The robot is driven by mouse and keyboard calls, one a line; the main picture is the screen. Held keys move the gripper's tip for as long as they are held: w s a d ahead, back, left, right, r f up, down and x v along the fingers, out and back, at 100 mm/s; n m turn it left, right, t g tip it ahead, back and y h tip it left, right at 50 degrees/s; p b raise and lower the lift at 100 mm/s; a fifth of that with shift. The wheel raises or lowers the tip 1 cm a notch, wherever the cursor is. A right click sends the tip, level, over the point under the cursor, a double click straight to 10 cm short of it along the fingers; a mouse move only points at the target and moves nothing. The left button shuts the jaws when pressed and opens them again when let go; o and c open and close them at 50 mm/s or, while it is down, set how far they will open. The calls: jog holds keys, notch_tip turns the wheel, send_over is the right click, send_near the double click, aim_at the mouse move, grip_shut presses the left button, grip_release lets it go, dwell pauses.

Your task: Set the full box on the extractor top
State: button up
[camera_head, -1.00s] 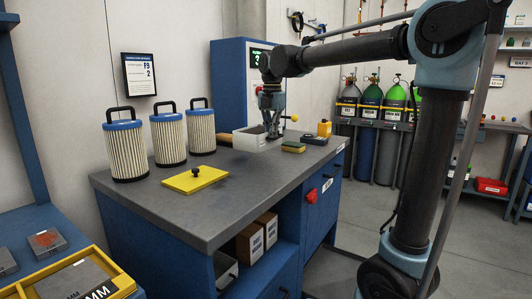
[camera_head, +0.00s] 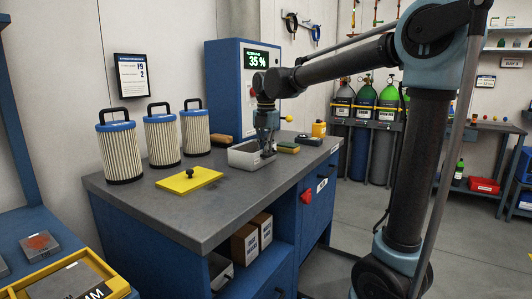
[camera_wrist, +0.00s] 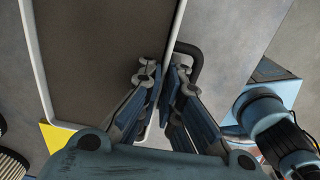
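The box (camera_head: 240,160) is a pale, open-topped tray filled nearly to the rim with dark grey material, over the grey top (camera_head: 215,212) of a blue bench. It also shows in the wrist view (camera_wrist: 100,60). My gripper (camera_head: 268,154) is at its right side, fingers pointing down. In the wrist view my gripper (camera_wrist: 166,78) has its fingers close together on either side of the pale rim, next to a dark handle loop (camera_wrist: 190,62). I cannot tell whether the box touches the bench. A blue cabinet (camera_head: 226,80) with a "35 %" screen stands behind; no label names the extractor.
Several pleated filters (camera_head: 163,143) with black handles stand at the left of the bench. A yellow plate (camera_head: 205,177) with a black knob lies in front of them. The front bench area is bare.

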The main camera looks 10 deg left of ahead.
jog(key=shift+o, duration=1.3)
notch_tip(320, 180, up, 12)
jog(key=shift+d+r, duration=0.15)
jog(key=shift+d, duration=0.05)
jog(key=s+d+f+m, duration=0.2)
jog(key=d+f+m, duration=0.25)
jog(key=d, duration=0.35)
jog(key=s+d+f+m+t, duration=0.1)
jog(key=s+d+f+m, duration=0.25)
jog(key=d+m, duration=0.3)
jog(key=s+d+f+m, duration=0.2)
jog(key=d+f+m, duration=0.25)
jog(key=d, duration=0.45)
jog(key=s+d+f+m, duration=0.6)
jog(key=s+f+m, duration=0.1)
jog(key=f, duration=0.3)
jog(key=s+d+f+m+t, duration=0.1)
jog(key=s+d+f+m, duration=0.5)
jog(key=f+m, duration=0.3)
notch_tip(320, 180, down, 2)
jog(key=shift+s+f, duration=0.25)
jog(key=shift+s, duration=0.25)
